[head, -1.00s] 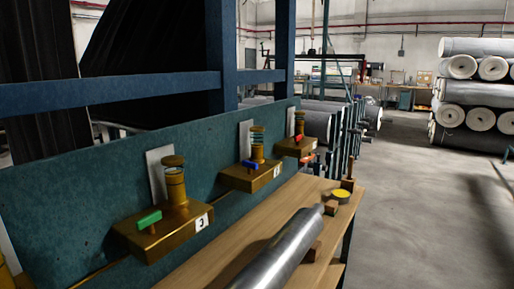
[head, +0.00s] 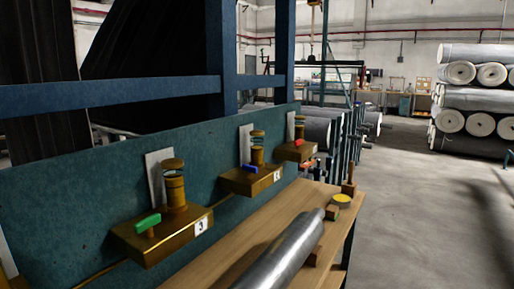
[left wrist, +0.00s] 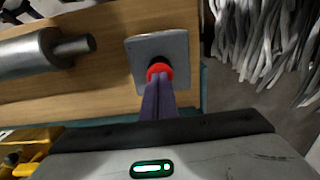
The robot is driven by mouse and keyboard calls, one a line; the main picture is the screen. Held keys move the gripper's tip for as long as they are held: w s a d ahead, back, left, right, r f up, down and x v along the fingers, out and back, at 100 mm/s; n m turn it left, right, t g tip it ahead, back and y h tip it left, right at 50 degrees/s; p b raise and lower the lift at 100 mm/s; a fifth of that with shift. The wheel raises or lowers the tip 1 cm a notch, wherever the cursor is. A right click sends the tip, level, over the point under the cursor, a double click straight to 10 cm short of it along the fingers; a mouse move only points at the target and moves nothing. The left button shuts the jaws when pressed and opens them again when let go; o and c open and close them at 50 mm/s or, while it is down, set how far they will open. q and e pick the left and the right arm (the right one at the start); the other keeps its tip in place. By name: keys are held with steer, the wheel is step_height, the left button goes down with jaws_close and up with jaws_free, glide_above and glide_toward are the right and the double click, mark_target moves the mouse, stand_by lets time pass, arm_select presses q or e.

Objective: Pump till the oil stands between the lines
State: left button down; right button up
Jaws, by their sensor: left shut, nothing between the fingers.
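Brass pump blocks stand along a teal panel (head: 70,200) in the head view. The nearest full one, labelled 3 (head: 165,235), has a green handle (head: 148,222); the others have a blue handle (head: 250,168) and a red handle (head: 298,143). Each carries a small sight glass, such as the one (head: 173,172) on block 3; oil levels and lines are too small to tell. In the left wrist view my left gripper (left wrist: 158,84) is shut and empty. Its tips are at a red round knob (left wrist: 159,70) on a grey plate (left wrist: 178,47); contact is unclear. My right gripper is not in view.
A wooden bench (head: 205,268) runs before the panel, with a metal roller (head: 283,250), wooden blocks and a yellow-topped round tin (head: 342,199) on it. Blue frame beams (head: 110,92) cross above. Large grey rolls (head: 470,95) are stacked at right. Floor (head: 420,230) at right is clear.

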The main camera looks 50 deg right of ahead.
arm_select(q)
steer(key=shift+r+p, duration=1.6)
steer(key=shift+r, duration=0.7)
step_height(320, 180, up, 2)
steer(key=shift+r+p, duration=0.1)
steer(key=shift+p, duration=0.65)
